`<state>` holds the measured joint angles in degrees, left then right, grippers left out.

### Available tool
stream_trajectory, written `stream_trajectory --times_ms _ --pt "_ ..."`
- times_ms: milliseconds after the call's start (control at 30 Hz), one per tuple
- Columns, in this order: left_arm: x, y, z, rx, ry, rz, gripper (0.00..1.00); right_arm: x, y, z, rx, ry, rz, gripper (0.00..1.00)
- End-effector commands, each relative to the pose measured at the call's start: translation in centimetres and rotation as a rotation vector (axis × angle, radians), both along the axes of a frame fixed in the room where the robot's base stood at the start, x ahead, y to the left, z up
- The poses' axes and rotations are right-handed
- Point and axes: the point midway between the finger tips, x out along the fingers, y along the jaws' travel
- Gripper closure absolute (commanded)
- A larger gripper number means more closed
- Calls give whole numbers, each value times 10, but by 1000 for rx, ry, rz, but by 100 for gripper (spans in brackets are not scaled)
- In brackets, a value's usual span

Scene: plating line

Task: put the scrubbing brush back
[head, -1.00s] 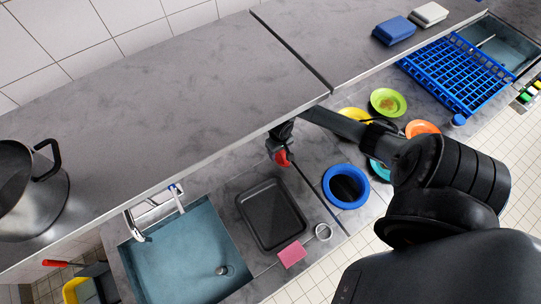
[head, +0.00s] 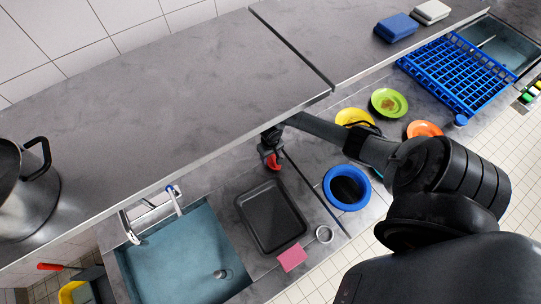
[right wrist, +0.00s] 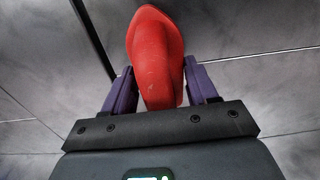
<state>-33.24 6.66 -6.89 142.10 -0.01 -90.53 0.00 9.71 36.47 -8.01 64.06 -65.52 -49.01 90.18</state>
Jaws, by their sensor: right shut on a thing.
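My right gripper (head: 269,152) is shut on a red thing (head: 273,163), which looks like the scrubbing brush. It is held near the front edge of the upper counter, behind the black tray. In the right wrist view, the rounded red body (right wrist: 155,55) sits between the two purple fingers of the gripper (right wrist: 160,88). Its bristles cannot be made out. My left gripper is not in view.
A sink (head: 180,265) with a tap (head: 174,202) is at lower left. Plates (head: 388,102) and a blue rack (head: 432,82) are at right.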

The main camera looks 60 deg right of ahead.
Motion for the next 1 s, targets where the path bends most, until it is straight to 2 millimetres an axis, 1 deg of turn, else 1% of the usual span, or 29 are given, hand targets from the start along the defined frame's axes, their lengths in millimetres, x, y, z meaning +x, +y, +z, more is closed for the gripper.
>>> stream_trajectory --times_ms 167,200,367,633,733,867,1000 --pt "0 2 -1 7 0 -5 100 0 0 -2 0 0 0 86" --pt "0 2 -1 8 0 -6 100 0 0 -3 0 1 1 41" --pt "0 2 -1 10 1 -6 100 0 0 -3 0 1 1 17" --pt "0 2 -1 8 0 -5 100 0 0 -2 0 0 0 17" --pt "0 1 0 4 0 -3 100 0 0 2 0 -1 0 17" --pt "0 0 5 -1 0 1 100 1 0 14 1 -2 0 17" --pt "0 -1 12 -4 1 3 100 1 0 38 -1 -3 2 17"
